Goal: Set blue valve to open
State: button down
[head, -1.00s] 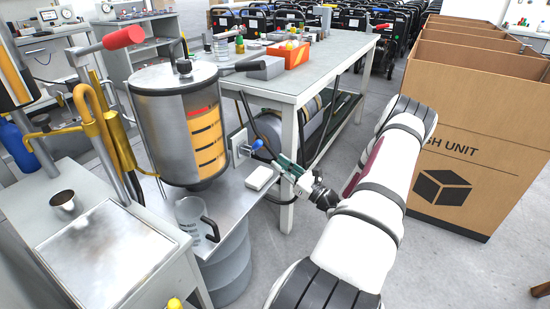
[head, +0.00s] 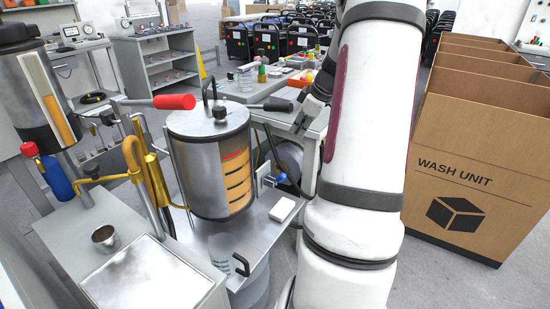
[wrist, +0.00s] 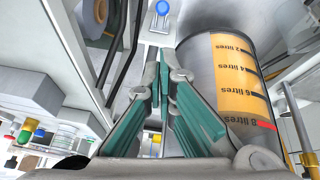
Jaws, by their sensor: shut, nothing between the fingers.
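The blue valve (head: 281,178) is a small blue handle on the lower right side of the metal tank (head: 203,180). In the wrist view the blue handle (wrist: 162,8) shows at the top edge, beyond the fingertips. Whether the valve stands open or closed I cannot tell. My gripper (wrist: 157,62) has its green-sided fingers together, empty and apart from the valve. In the head view my gripper (head: 316,92) is partly hidden by my arm, above and to the right of the valve. The tank with its orange litre scale (wrist: 238,75) is right of the fingers in the wrist view.
A red-handled lever (head: 172,102) sticks out beside the tank. A workbench (head: 310,130) is behind; cardboard boxes (head: 462,200) stand right.

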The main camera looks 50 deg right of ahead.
jog(key=b, duration=0.4)
send_near(278, 180)
jog(key=w+f, duration=0.1)
jog(key=w, duration=0.1)
jog(key=w+f, duration=0.1)
jog(key=w, duration=0.1)
jog(key=w+d+f, duration=0.1)
jog(key=w+f, duration=0.1)
jog(key=shift+w+f, duration=0.1)
jog(key=shift+d+f+b, duration=0.1)
jog(key=shift+b, duration=0.35)
jog(key=shift+s+t+b, duration=0.2)
jog(key=shift+t+b, duration=0.1)
